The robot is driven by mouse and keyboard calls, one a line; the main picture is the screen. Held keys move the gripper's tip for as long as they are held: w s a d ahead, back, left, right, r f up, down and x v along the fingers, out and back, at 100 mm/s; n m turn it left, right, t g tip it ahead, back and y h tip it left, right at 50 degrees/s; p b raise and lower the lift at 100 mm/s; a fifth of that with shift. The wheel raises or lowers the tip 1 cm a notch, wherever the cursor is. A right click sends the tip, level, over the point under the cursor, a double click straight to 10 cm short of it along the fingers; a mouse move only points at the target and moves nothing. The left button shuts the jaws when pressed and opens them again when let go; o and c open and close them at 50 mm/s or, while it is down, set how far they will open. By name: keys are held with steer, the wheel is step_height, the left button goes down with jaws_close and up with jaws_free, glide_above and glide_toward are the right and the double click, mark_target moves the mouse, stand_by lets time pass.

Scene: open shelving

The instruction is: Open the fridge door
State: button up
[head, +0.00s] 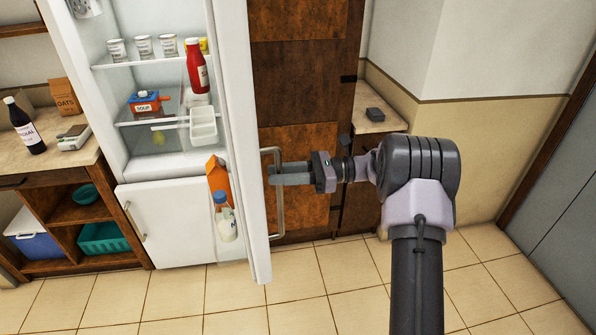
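The fridge (165,220) stands at the left with its upper door (243,130) swung wide open, so I see the door nearly edge-on. The shelves inside are exposed. The door's long metal handle (280,218) is on its right side. My gripper (275,175) reaches in from the right, with its fingers at the upper part of the handle. The fingers overlap the handle bar in the picture. I cannot tell whether they are closed on it. The lower fridge door (168,225) is shut.
The door shelves hold a red bottle (196,66), an orange carton (217,180) and a milk bottle (225,220). A wooden cabinet (300,100) stands behind the handle. A counter (60,150) is at the left. The tiled floor (330,290) in front is clear.

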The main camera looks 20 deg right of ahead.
steer(key=p+v, duration=0.3)
steer(key=v, duration=1.4)
steer(key=shift+r, duration=0.1)
steer(key=s+a+r+n+g+h, duration=0.2)
steer(key=s+a+r+n+h, duration=0.3)
steer(key=a, duration=0.4)
steer(key=s+a+r+n+g+h, duration=0.2)
steer(key=s+a+r+n+h, duration=0.2)
steer(key=s+a, duration=0.45)
steer(key=s+a+f+n+t+h, duration=0.1)
steer(key=s+a+n+t+h, duration=0.1)
steer(key=s, duration=0.5)
steer(key=s+a+f+n+t+h, duration=0.1)
steer(key=s+a+n+t+h, duration=0.2)
steer(key=s, duration=0.4)
steer(key=shift+s+f+n+t+h+b, duration=0.25)
steer(key=shift+n+t+h+b, duration=0.2)
steer(key=shift+n+h, duration=0.55)
